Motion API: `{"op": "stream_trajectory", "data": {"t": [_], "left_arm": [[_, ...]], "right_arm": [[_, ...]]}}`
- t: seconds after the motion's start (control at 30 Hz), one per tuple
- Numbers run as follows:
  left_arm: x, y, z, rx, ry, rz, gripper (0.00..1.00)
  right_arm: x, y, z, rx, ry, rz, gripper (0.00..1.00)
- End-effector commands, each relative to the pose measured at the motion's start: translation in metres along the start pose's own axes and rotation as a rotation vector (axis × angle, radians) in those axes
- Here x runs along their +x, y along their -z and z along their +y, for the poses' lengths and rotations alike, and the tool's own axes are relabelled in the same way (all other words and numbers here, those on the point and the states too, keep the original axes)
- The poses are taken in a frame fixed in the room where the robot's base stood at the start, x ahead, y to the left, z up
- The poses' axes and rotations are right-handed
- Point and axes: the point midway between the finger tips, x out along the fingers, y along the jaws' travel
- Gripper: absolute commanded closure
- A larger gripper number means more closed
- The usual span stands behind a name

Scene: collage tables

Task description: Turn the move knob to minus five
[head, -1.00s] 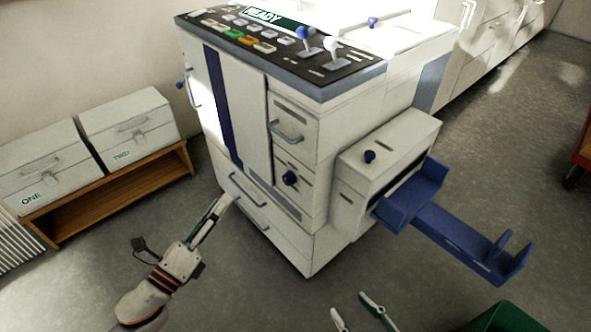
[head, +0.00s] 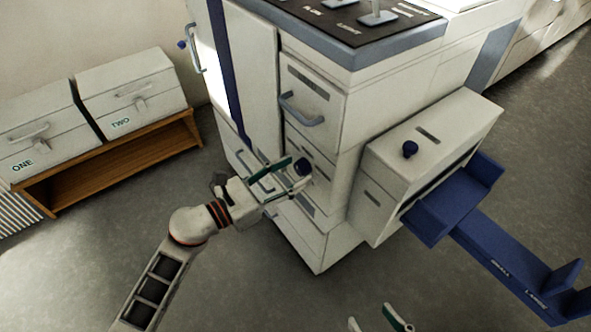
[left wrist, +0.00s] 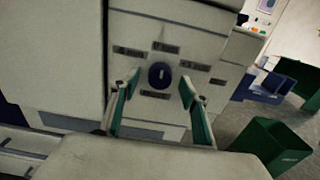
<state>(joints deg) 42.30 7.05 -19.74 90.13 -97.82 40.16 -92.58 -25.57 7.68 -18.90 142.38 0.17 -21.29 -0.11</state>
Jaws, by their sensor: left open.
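The dark blue round knob (head: 302,167) sits on the front of the white machine (head: 360,95), below a drawer handle. It also shows in the left wrist view (left wrist: 160,78), with a short light mark on its face and several small labels around it, too blurred to read. My left gripper (head: 297,173) is open at the knob. In the left wrist view its two green-backed fingers stand on either side of the knob, with gaps visible; I cannot tell how far in front of it they are. My right gripper (head: 378,324) shows only its fingertips, apart, at the bottom edge.
The blue tray (head: 505,255) juts from the machine's side unit (head: 425,150), right of the knob. A green bin (left wrist: 272,148) stands at right in the left wrist view. Cases ONE (head: 38,130) and TWO (head: 132,92) sit on a wooden bench (head: 115,165). The floor between is clear.

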Motion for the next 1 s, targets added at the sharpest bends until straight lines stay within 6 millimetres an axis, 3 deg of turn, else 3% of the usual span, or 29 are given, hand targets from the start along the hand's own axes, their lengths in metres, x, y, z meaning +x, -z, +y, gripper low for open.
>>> {"op": "stream_trajectory", "data": {"t": [0.13,0.43,0.6,1.0], "left_arm": [[0.0107,0.0010,-0.0005,-0.001,0.000,0.001,0.55],[0.0128,0.0004,-0.0005,-0.001,0.000,0.001,0.55],[0.0126,0.0005,-0.0005,-0.002,0.000,0.001,0.94],[0.0128,-0.0018,-0.0002,-0.049,0.000,-0.001,0.94]], "right_arm": [[0.0004,0.0003,-0.0007,0.004,0.001,0.002,0.60],[0.0003,0.0007,-0.0010,0.005,0.002,0.003,0.60],[0.0004,0.0008,-0.0010,0.005,0.002,0.003,0.60],[0.0001,0.0062,0.0006,-0.004,-0.001,0.011,0.60]]}}
